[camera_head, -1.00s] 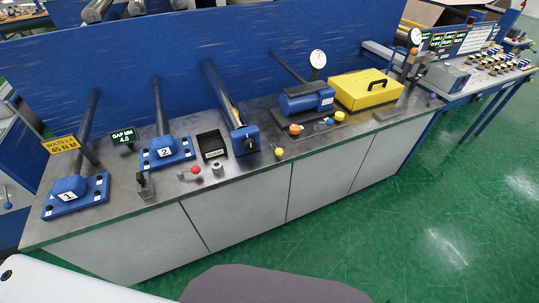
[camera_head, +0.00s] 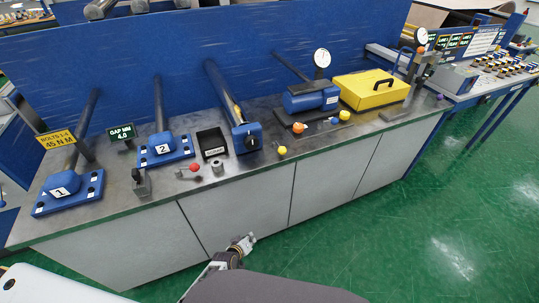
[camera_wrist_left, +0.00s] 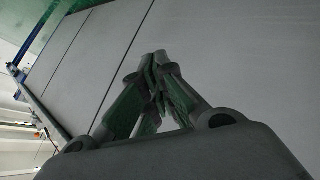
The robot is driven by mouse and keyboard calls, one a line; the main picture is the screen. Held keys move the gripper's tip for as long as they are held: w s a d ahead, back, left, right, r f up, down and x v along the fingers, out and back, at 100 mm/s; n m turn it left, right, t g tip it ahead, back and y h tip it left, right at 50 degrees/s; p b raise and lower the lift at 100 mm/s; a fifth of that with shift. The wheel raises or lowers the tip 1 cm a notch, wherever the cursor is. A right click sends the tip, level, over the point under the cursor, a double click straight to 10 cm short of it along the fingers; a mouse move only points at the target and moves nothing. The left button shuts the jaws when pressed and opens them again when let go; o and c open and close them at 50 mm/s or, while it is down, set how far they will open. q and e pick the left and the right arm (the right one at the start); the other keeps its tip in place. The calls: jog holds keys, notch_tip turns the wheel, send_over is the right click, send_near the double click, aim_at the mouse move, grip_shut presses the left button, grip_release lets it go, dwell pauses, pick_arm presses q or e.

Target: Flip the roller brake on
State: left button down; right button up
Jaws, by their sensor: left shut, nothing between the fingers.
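No label that I can read names the roller brake. Candidate parts on the bench are a small lever with a red knob (camera_head: 193,168), a yellow knob (camera_head: 282,151) and a blue block with a black dial (camera_head: 246,138) at the end of a roller. My left gripper (camera_head: 246,241) is low in front of the bench's grey panels, apart from the knobs and below the bench top. In the left wrist view its fingers (camera_wrist_left: 155,58) are together and empty, with a grey panel behind. My right gripper is not in view.
Two numbered blue roller mounts (camera_head: 62,184) stand at the left of the bench (camera_head: 230,186). A black bin (camera_head: 211,143), a blue motor-like unit (camera_head: 311,96) and a yellow case (camera_head: 374,90) stand along it. Green floor (camera_head: 420,215) in front is clear.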

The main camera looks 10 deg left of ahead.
pick_arm(q)
jog(key=w+r+n+t+b, duration=0.1)
jog(key=w+r, duration=0.4)
jog(key=r, duration=0.5)
jog(key=w+d+r+n+t+h+b, duration=0.1)
jog(key=w+r+n+t+b, duration=0.1)
jog(key=w+r, duration=0.4)
jog(key=w+r+n+t+b, duration=0.2)
jog(key=w+r+n+t, duration=0.2)
jog(key=r, duration=1)
jog(key=shift+w+d+h, duration=0.3)
jog(key=shift+w, duration=0.45)
jog(key=shift+r+n+t+b, duration=0.3)
jog(key=shift+r, duration=0.45)
jog(key=shift+w, duration=0.25)
jog(key=shift+x, duration=4.8)
